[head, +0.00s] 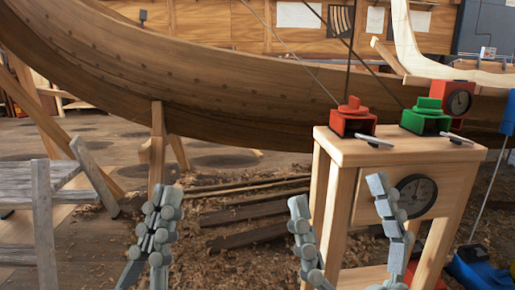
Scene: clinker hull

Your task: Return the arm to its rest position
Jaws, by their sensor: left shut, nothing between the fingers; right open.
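My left gripper (157,225) is at the lower left of the middle in the head view. Its fingers are together and nothing shows between them. My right gripper (342,208) is at the lower right, in front of the wooden stand (332,146). Its two fingers are spread wide apart, with the stand's front visible behind the gap. Nothing is held in it. Both grippers point upward in the picture. Most of both arms is out of view below the frame.
On the stand are a red device (352,122) and a green device (426,121); a round dial (415,195) is on its front. A wooden hull (190,85) spans the back. A grey wooden trestle (44,215) is at left. Planks (250,207) and shavings cover the floor.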

